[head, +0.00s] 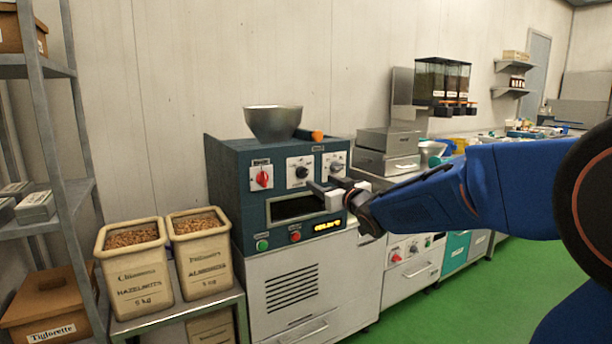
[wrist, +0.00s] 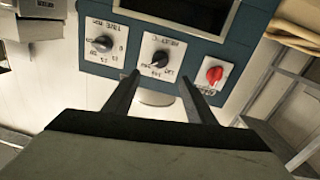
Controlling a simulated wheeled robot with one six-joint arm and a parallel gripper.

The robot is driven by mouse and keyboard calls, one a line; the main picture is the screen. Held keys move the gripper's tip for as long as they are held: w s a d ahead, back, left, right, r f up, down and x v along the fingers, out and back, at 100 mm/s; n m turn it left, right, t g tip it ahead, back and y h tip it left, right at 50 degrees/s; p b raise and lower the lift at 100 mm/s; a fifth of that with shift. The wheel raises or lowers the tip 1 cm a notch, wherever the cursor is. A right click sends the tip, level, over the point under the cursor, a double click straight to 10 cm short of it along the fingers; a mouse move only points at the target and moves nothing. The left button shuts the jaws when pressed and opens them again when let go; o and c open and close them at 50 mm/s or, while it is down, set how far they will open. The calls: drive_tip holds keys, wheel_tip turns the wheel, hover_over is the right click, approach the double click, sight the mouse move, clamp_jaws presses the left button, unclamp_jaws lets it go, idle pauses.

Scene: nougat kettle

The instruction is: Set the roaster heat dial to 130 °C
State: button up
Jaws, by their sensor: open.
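The roaster (head: 235,165) is a dark blue-green box on a pale cabinet. Its heat dial (head: 302,172) is a black knob on a white plate in the middle of the top row. In the wrist view, which is upside down, the heat dial (wrist: 159,58) has a pointer and printed numbers too small to read surely. My gripper (head: 328,184) is open and empty in front of the panel, right of and below the dial in the head view. In the wrist view its fingertips (wrist: 158,76) are apart, with the dial between and beyond them; no contact shows.
A red switch (head: 262,177) is left of the heat dial, and a time dial (head: 336,164) is right of it. Below are a dark window, green and red buttons (head: 295,236) and a lit yellow display (head: 327,227).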

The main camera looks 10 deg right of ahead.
sight(305, 174)
drive_tip(key=x, duration=1.2)
drive_tip(key=c, duration=1)
